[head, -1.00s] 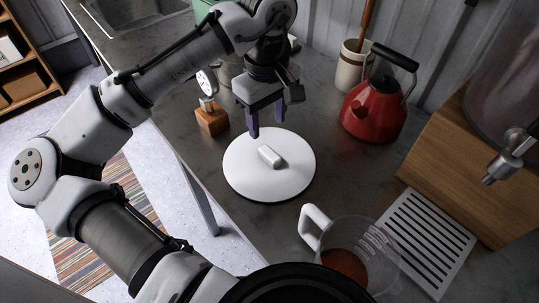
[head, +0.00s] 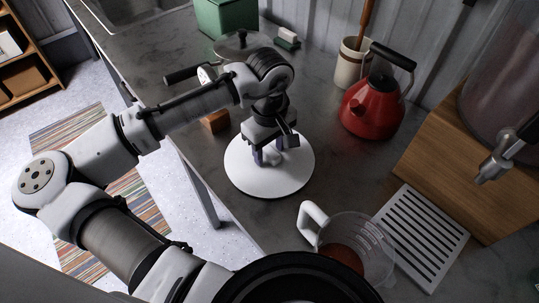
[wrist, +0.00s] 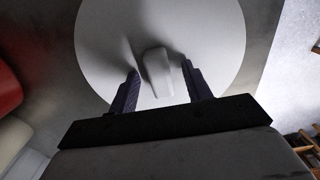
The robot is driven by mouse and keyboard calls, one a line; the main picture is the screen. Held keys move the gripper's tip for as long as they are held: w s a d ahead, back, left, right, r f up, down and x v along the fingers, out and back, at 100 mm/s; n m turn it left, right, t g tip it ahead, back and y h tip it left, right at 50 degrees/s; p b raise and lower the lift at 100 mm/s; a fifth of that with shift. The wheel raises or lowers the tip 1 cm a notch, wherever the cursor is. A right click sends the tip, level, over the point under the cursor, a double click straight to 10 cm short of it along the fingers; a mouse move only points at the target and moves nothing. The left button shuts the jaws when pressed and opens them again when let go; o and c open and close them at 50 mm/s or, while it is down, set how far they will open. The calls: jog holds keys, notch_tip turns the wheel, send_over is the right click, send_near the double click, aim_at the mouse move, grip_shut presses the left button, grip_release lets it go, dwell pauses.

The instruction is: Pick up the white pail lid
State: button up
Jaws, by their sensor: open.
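The white pail lid (head: 274,182) is a round white disc lying flat on the dark counter, with a raised white handle at its middle. In the wrist view the lid (wrist: 215,35) fills the upper middle, and its handle (wrist: 158,72) stands between my two fingers. My gripper (head: 269,160) points down over the lid's centre. In the wrist view my gripper (wrist: 162,82) is open, one purple finger on each side of the handle, with a gap on both sides. Whether the fingertips touch the lid's surface cannot be told.
A red kettle (head: 370,108) stands to the right. A clear measuring jug (head: 352,245) and a white slatted tray (head: 422,235) are at the front right. A wooden block (head: 215,122) is close behind the lid, left. A lidded pan (head: 240,45) and green box (head: 225,17) are farther back.

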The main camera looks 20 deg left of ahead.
grip_shut()
jog(key=shift+r, duration=0.1)
